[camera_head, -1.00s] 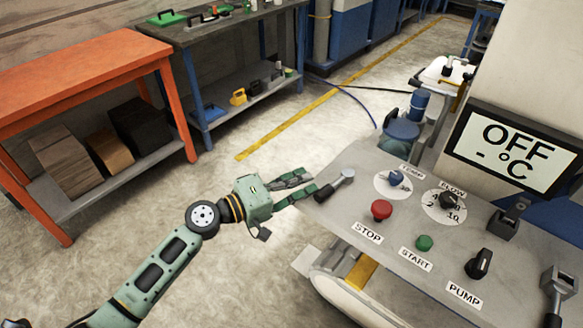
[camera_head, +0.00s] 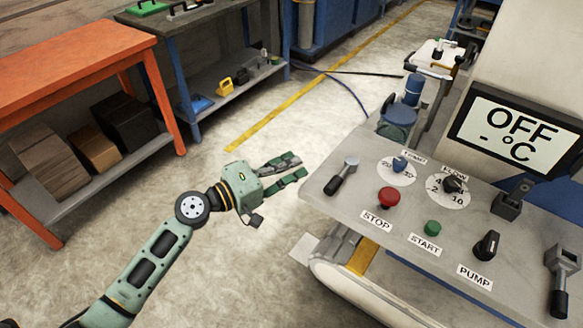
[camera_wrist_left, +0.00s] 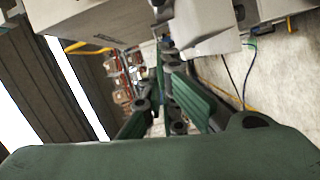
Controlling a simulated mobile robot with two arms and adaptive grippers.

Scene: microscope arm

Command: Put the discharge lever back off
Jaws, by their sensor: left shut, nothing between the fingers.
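A metal lever with a black grip (camera_head: 342,177) sits at the left corner of the grey control panel (camera_head: 380,226), its grip pointing down-left. A second lever with a black grip (camera_head: 560,283) is at the panel's right side, grip toward the front. No label for either lever is readable, so I cannot tell which is the discharge lever. My left gripper (camera_head: 301,167) is shut and empty, left of the panel and apart from the first lever. The left wrist view shows its green fingers (camera_wrist_left: 165,118) with nothing held. My right gripper is not in view.
The panel has a red STOP button (camera_head: 390,197), a green START button (camera_head: 432,228), a black PUMP knob (camera_head: 487,245) and two dials. The display (camera_head: 520,135) reads OFF. An orange table (camera_head: 70,75) stands at left. Open floor lies between it and the panel.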

